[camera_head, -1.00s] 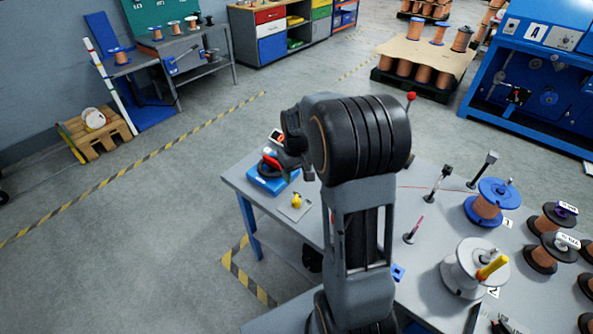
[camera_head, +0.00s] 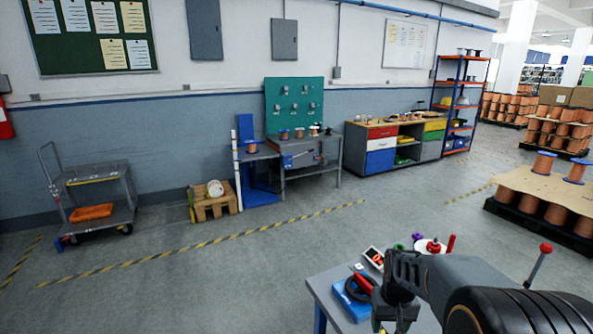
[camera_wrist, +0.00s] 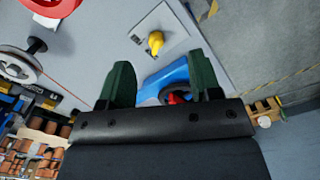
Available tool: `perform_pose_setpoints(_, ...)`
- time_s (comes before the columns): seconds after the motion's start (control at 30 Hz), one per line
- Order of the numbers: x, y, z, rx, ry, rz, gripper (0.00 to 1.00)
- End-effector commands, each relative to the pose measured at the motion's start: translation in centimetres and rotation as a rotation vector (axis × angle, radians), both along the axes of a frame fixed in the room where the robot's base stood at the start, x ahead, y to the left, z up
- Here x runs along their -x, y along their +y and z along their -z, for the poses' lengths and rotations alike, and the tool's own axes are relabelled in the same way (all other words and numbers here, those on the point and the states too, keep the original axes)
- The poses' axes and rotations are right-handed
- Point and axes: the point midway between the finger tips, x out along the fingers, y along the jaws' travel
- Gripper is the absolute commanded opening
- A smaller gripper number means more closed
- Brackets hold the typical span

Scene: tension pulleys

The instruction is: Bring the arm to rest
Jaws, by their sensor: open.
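My gripper shows in the wrist view (camera_wrist: 163,72) with its two dark green fingers apart and nothing between them that I can see held. Beyond the fingers lie a grey table top (camera_wrist: 105,45) and a blue device (camera_wrist: 168,78) with a dark ring and a red part. In the head view my gripper (camera_head: 396,312) hangs at the end of my arm, just right of the blue device (camera_head: 345,303), over the table corner. Its fingertips are unclear there. My arm reaches in from the lower right.
A yellow knob on a plate (camera_wrist: 155,43) lies ahead of the fingers. A red-knobbed lever (camera_head: 540,262) stands right of my arm. A pallet of copper spools (camera_head: 545,195) is at right. A trolley (camera_head: 95,205) and workbench (camera_head: 312,160) line the wall. Open floor lies left.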

Motion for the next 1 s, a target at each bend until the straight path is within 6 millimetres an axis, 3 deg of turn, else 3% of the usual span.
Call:
perform_pose_setpoints(0.2, 5.9, 3.7, -4.3, 0.012, -0.114, 0.001, 0.58)
perform_pose_setpoints(0.4, 9.4, 5.8, -6.7, 0.015, -0.224, -0.044, 0.58)
perform_pose_setpoints(0.7, 10.5, 7.1, -9.3, 0.014, -0.332, -0.094, 0.58)
perform_pose_setpoints(1.0, 10.5, 7.2, -9.3, 0.013, -0.333, -0.099, 0.58)
